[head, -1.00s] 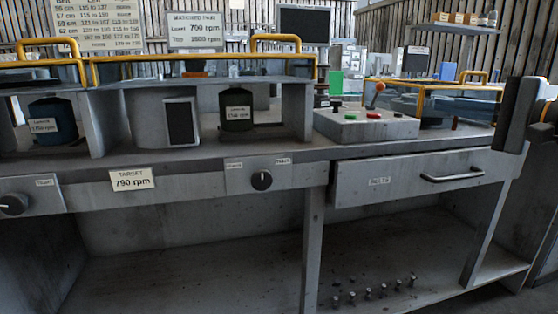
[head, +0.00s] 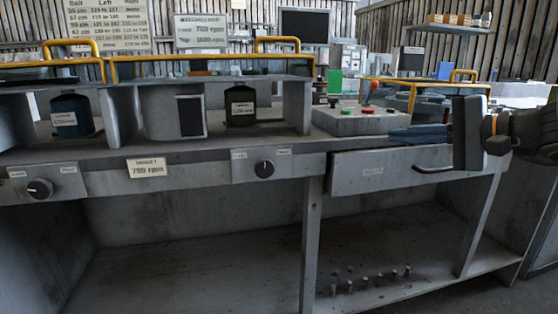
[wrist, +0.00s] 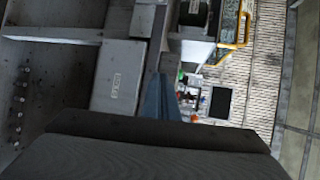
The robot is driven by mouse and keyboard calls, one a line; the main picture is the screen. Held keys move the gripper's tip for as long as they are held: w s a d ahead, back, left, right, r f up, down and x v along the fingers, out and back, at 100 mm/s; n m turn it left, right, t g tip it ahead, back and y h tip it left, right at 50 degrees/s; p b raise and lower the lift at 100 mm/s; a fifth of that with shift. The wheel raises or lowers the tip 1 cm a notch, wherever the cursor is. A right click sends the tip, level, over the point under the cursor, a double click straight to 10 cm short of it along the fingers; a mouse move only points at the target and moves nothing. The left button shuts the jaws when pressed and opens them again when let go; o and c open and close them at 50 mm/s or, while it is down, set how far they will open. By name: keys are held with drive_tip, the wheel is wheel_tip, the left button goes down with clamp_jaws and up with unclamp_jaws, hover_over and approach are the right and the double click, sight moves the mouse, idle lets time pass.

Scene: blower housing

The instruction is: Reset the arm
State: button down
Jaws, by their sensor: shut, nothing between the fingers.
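My gripper (head: 394,134) reaches in from the right in the head view, with its dark blue-grey fingers pointing left. The fingers are together and hold nothing. The fingers also show in the wrist view (wrist: 160,82), beside the drawer front. A dark part of my arm covers the bottom of that view.
A control box (head: 352,122) with coloured buttons and a red-topped lever stands on the bench behind the fingers. The drawer handle (head: 433,168) juts out below my gripper. Yellow rails (head: 200,57) top the housing at left. Several small pegs stand on the lower shelf (head: 200,270).

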drive_tip(key=s+a+f+n+g, duration=0.2)
drive_tip(key=s+a+f+g, duration=0.2)
drive_tip(key=a+f, duration=0.3)
drive_tip(key=s+a+f+n+g, duration=0.2)
drive_tip(key=s+a+f+g, duration=0.3)
drive_tip(key=a, duration=0.4)
drive_tip(key=s+a+f+n+g+h, duration=0.1)
drive_tip(key=s+a+f+n+h, duration=0.45)
drive_tip(key=s+f, duration=0.25)
drive_tip(key=s+a+f+n+g+h, duration=0.1)
drive_tip(key=s+a+f+n+h, duration=0.35)
drive_tip(key=s+f+n, duration=0.25)
drive_tip(key=d+r+m+p, duration=0.3)
drive_tip(key=d+r+p, duration=0.6)
drive_tip(key=r+p, duration=0.2)
drive_tip(key=s+d+r+m+p, duration=0.1)
drive_tip(key=d+r+m+p, duration=0.2)
drive_tip(key=d+r+p, duration=0.7)
drive_tip(key=shift+d+r+h+p, duration=0.25)
drive_tip(key=shift+r+p, duration=1.05)
drive_tip(key=shift+p, duration=1.35)
drive_tip(key=shift+a, duration=0.1)
